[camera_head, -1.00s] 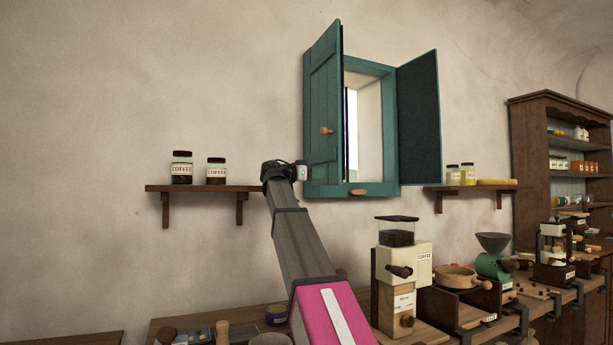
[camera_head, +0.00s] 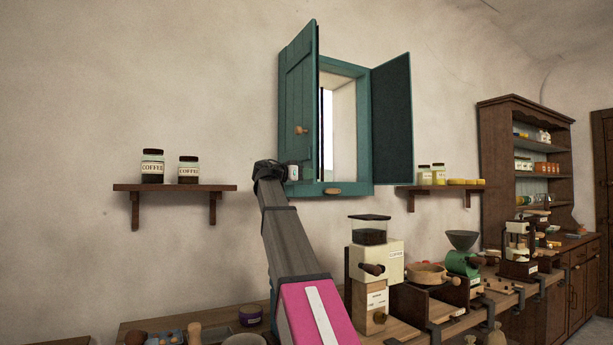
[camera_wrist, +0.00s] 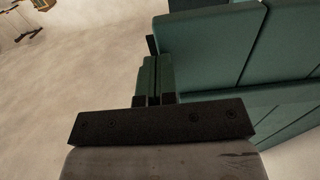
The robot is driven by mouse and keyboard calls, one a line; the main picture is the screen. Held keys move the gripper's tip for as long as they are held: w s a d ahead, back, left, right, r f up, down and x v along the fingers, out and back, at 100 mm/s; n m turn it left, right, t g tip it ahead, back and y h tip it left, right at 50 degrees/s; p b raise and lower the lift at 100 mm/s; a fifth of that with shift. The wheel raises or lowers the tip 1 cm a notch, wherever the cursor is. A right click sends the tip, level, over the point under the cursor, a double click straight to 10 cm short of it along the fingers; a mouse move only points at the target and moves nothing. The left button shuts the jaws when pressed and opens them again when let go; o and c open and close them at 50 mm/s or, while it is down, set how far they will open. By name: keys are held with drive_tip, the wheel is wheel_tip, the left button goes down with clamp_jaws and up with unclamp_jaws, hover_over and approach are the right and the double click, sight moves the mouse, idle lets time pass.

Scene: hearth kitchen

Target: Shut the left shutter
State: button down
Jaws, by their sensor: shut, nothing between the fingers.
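The left shutter (camera_head: 298,105) is a teal plank panel with a wooden knob (camera_head: 301,130). It stands open, swung out from the window frame (camera_head: 345,188). The wrist view shows its planks close up (camera_wrist: 215,45). My gripper (camera_wrist: 156,80) is shut and empty, its two fingers side by side by the panel's left edge in that view. I cannot tell whether they touch it. In the head view my wrist is just left of the shutter's lower end, and the fingertips are hard to make out. The right shutter (camera_head: 392,118) also stands open.
A wall shelf (camera_head: 175,187) with two coffee jars is left of my wrist. Another shelf (camera_head: 440,187) with jars is right of the window. Below stands a counter with a coffee grinder (camera_head: 375,265) and other kitchenware.

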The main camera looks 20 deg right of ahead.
drive_tip(key=w+d+n+t+y, duration=0.4)
drive_tip(key=d+n+t, duration=0.15)
drive_tip(key=d, duration=0.45)
drive_tip(key=w+d+n+t+y, duration=0.35)
drive_tip(key=w+d+t, duration=0.2)
drive_tip(key=d, duration=0.35)
drive_tip(key=shift+t, duration=0.4)
drive_tip(key=shift+w+d, duration=1.1)
drive_tip(key=shift+w, duration=2.2)
drive_tip(key=shift+w+d, duration=1.1)
drive_tip(key=shift+w, duration=2.15)
drive_tip(key=shift+w+d, duration=1.1)
drive_tip(key=shift+w, duration=2.2)
drive_tip(key=shift+s, duration=0.1)
drive_tip(key=s+d, duration=0.2)
drive_tip(key=s, duration=1.1)
drive_tip(key=shift+s+d, duration=0.25)
drive_tip(key=shift+d, duration=0.05)
